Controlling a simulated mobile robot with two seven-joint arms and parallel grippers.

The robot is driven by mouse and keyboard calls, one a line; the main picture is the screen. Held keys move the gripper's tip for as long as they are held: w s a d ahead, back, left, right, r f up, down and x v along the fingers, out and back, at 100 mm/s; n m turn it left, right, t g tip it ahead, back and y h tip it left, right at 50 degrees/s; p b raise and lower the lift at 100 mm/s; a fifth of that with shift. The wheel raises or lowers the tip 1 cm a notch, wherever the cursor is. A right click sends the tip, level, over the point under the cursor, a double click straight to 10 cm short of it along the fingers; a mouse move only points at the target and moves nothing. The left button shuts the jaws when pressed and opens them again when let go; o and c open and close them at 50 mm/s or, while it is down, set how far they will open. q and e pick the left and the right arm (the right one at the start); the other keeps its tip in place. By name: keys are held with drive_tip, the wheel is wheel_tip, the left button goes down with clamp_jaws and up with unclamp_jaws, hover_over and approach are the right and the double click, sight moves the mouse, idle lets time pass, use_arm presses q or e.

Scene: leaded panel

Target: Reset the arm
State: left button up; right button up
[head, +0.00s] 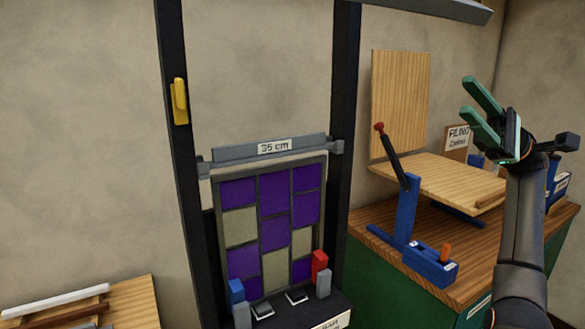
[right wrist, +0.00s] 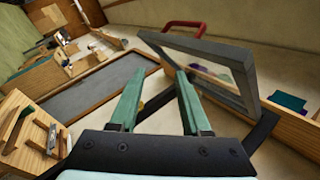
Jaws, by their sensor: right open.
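My right arm (head: 522,235) rises at the right of the head view, its forearm nearly upright. My right gripper (head: 467,97) is raised above the workbench, with its two green fingers pointing up and left, apart and with nothing between them. In the right wrist view, the open gripper (right wrist: 160,75) also shows nothing held between the fingers. My left gripper and left arm are not in view.
A leaded panel (head: 240,228) of purple and pale panes stands in a black frame under a bar marked 35 cm. A blue lever tool (head: 405,210) with a red knob stands on the workbench (head: 385,225). A yellow hook (head: 180,100) is on the left post.

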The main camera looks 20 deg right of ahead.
drive_tip(key=w+a+f+m+t+h, duration=0.3)
drive_tip(key=w+f+m+t, duration=0.45)
drive_tip(key=m, duration=0.55)
drive_tip(key=w+a+f+m+t+h, duration=0.2)
drive_tip(key=w+f+m+t, duration=0.55)
drive_tip(key=m, duration=0.55)
drive_tip(key=a+f+m+t+h, duration=0.3)
drive_tip(key=f+m+h, duration=1.1)
drive_tip(key=f+m, duration=0.85)
drive_tip(key=s+a+f+m+g+h, duration=0.2)
drive_tip(key=s+f+m+g, duration=0.15)
drive_tip(key=f, duration=0.55)
drive_tip(key=s+a+f+m+g+h, duration=0.15)
drive_tip(key=s+f, duration=0.25)
drive_tip(key=f, duration=0.5)
drive_tip(key=s+a+f+m+g, duration=0.2)
drive_tip(key=s+f+m+g, duration=0.15)
drive_tip(key=s+f, duration=0.35)
drive_tip(key=s+a+f+m+g, duration=0.2)
drive_tip(key=s+a+f+g, duration=0.15)
drive_tip(key=s+f, duration=0.45)
drive_tip(key=a+r+m, duration=0.1)
drive_tip(key=a+m, duration=0.1)
drive_tip(key=a, duration=0.3)
drive_tip(key=s+a+r+m+t, duration=0.1)
drive_tip(key=a+m, duration=0.1)
drive_tip(key=a, duration=0.3)
drive_tip(key=shift+a+r+m, duration=0.15)
drive_tip(key=shift+r+m, duration=0.1)
drive_tip(key=shift+m, duration=0.15)
